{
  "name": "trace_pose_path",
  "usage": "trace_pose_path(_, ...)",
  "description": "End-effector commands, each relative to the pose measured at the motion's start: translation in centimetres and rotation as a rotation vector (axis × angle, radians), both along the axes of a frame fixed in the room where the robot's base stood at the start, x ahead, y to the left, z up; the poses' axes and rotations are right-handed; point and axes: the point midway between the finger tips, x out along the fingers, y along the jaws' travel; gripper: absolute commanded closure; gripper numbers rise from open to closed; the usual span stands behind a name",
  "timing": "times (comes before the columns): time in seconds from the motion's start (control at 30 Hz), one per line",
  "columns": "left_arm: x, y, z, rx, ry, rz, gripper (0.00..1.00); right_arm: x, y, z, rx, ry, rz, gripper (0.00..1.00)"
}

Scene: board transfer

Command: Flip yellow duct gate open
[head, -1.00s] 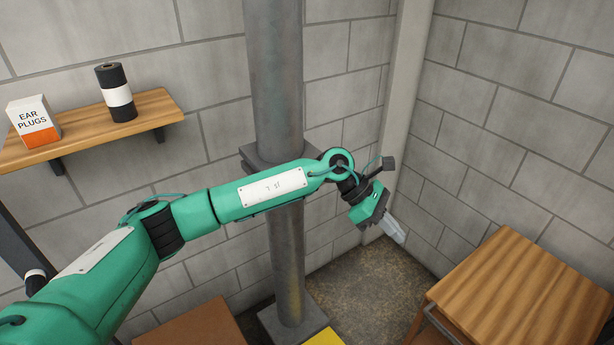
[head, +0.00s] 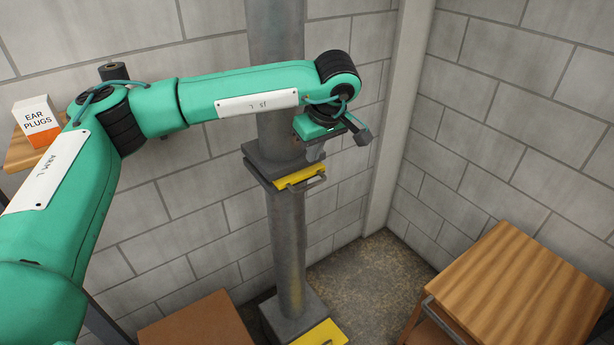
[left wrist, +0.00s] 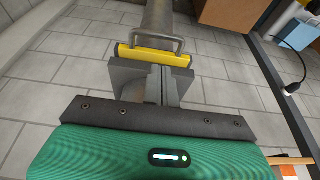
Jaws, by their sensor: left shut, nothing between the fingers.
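A grey vertical duct (head: 290,240) stands in front of the block wall. At its mid-height flange (head: 262,168), a yellow gate plate (head: 292,181) with a grey loop handle (head: 317,183) sticks out at the front. My left gripper (head: 316,154) is shut and empty, its fingers pointing down just above the plate. In the left wrist view, the yellow gate (left wrist: 150,56) and its handle (left wrist: 153,42) lie just beyond the shut fingers (left wrist: 154,72). I cannot tell whether they touch. My right gripper is not in view.
Another yellow plate (head: 325,334) shows at the duct's lower flange (head: 290,312). A wooden table (head: 510,290) stands at right, a brown surface (head: 200,325) at lower left. A shelf (head: 20,150) holds an ear plugs box (head: 37,122). Floor right of the duct is clear.

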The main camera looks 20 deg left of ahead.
Motion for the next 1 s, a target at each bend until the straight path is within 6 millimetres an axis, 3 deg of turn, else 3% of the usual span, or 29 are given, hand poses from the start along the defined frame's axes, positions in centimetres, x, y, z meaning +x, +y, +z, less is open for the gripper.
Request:
trace_pose_path(0.37, 0.2, 0.2, -0.7, -0.002, 0.002, 0.001, 1.0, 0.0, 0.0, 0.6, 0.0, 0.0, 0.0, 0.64)
trace_pose_path(0.8, 1.5, 2.0, -7.6, -0.003, 0.004, 0.002, 1.0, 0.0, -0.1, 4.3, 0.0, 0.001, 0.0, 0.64)
trace_pose_path(1.0, 1.8, 2.3, -9.3, -0.004, 0.002, 0.002, 1.0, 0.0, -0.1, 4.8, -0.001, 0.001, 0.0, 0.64)
